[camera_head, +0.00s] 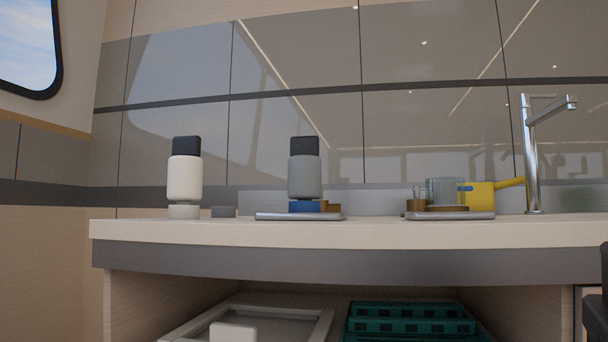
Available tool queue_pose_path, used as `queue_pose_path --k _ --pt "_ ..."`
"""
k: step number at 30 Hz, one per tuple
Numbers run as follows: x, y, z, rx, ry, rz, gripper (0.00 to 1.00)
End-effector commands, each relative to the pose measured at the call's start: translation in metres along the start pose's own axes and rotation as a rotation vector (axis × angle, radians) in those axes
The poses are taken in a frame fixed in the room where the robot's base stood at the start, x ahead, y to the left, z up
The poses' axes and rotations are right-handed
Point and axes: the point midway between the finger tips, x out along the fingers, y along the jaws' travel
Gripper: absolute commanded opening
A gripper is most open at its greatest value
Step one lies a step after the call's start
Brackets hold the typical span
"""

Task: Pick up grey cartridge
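The grey cartridge (305,177) stands upright on the counter, left of the middle of the head view. It has a grey rounded body and a black top. It stands on or just behind a blue piece (305,207) above a thin grey tray (300,216); the low view hides which. A similar white cartridge (184,178) with a black top stands upright to its left on a pale base (184,212). My gripper cannot be made out in this view; only an unclear dark part shows at the right edge.
A small grey disc (223,212) lies between the cartridges. To the right, a second tray (449,216) bears a clear cup (444,190), with a yellow handled item (480,194) beside it. A tall tap (533,160) stands further right. Below the counter (350,233) are a green crate (410,325) and a pale bin (318,325).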

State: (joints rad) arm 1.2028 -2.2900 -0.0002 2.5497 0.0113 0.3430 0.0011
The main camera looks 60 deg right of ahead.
Motion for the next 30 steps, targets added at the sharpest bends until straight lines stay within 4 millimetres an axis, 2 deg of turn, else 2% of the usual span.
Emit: queue_pose_path --k 10,30 --pt "0.0009 0.0001 0.0003 0.0 0.0 0.0 0.0" --pt "0.0007 0.0001 0.0002 0.0 0.0 0.0 0.41"
